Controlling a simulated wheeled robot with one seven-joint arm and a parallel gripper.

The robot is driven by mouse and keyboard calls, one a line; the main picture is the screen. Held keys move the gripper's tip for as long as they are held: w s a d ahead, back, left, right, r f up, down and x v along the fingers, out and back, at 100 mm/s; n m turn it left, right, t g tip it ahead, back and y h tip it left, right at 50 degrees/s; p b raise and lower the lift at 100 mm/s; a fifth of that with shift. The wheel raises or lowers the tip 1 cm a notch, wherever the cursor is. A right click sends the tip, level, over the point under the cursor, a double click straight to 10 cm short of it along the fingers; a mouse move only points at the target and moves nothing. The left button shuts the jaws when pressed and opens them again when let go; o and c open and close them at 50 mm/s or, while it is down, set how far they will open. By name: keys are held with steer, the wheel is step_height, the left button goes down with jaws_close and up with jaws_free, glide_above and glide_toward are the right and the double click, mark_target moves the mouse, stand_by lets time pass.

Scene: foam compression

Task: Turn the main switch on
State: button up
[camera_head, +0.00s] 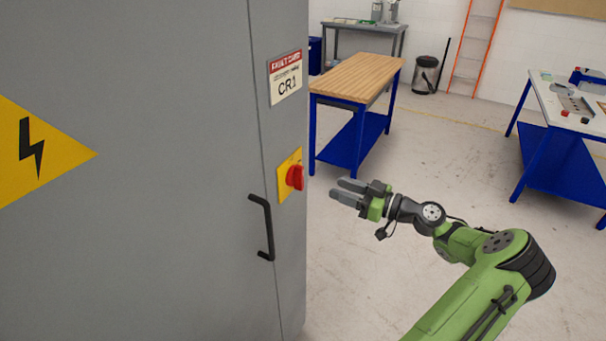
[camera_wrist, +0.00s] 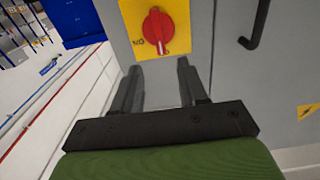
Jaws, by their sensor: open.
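The main switch is a red rotary knob (camera_head: 295,177) on a yellow plate (camera_head: 284,182), on the front of a grey cabinet (camera_head: 150,250). In the wrist view the red knob (camera_wrist: 158,27) is at the top centre, with a pale pointer mark toward its lower end; the lettering on the yellow plate (camera_wrist: 182,15) is too small to read surely. My gripper (camera_head: 342,190) is open and empty, to the right of the knob and apart from it in the head view. In the wrist view its two fingers (camera_wrist: 158,82) point toward the knob, one to each side below it.
A black door handle (camera_head: 265,228) sits on the cabinet below and left of the switch. A wood-topped blue workbench (camera_head: 360,75) stands behind, another table (camera_head: 570,105) at the right. The floor (camera_head: 440,140) between is clear. A black bin (camera_head: 424,75) stands by the wall.

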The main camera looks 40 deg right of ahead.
mark_target(303, 176)
steer(key=p+x, duration=0.1)
steer(key=x, duration=0.9)
steer(key=shift+w, duration=0.3)
steer(key=shift+f, duration=0.1)
steer(key=shift+s, duration=0.1)
jaws_close()
